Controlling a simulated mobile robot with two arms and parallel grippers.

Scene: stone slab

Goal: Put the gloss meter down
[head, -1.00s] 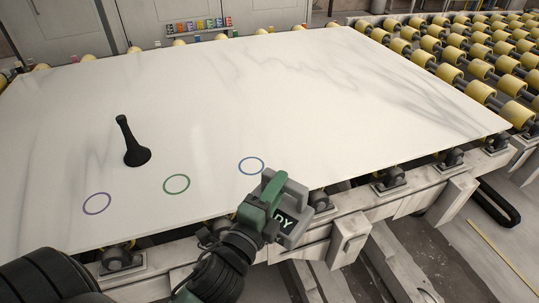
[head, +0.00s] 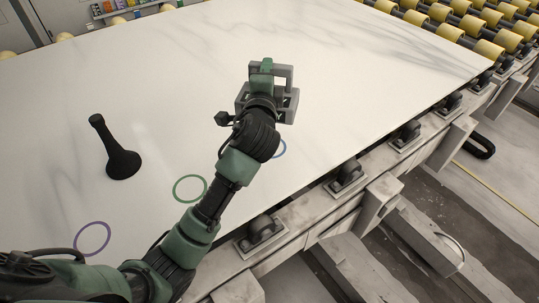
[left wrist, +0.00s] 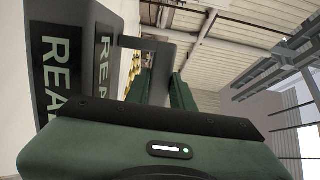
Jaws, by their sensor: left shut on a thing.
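The gloss meter (head: 288,98) is a grey box with a handle frame, held over the white stone slab (head: 350,110). My left gripper (head: 263,68) is shut on its handle. In the left wrist view, the meter (left wrist: 62,70) fills the left side, with "REA" lettering on its dark display, and the green fingers (left wrist: 165,90) are at its handle. The view does not show clearly how high it hangs above the slab. A blue ring (head: 280,150) on the slab is mostly hidden behind my left arm. My right gripper is not in view.
A green ring (head: 189,175) and a purple ring (head: 77,241) mark the slab's near side. Yellow rollers (head: 450,28) lie beyond the far right edge. The slab's middle is clear.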

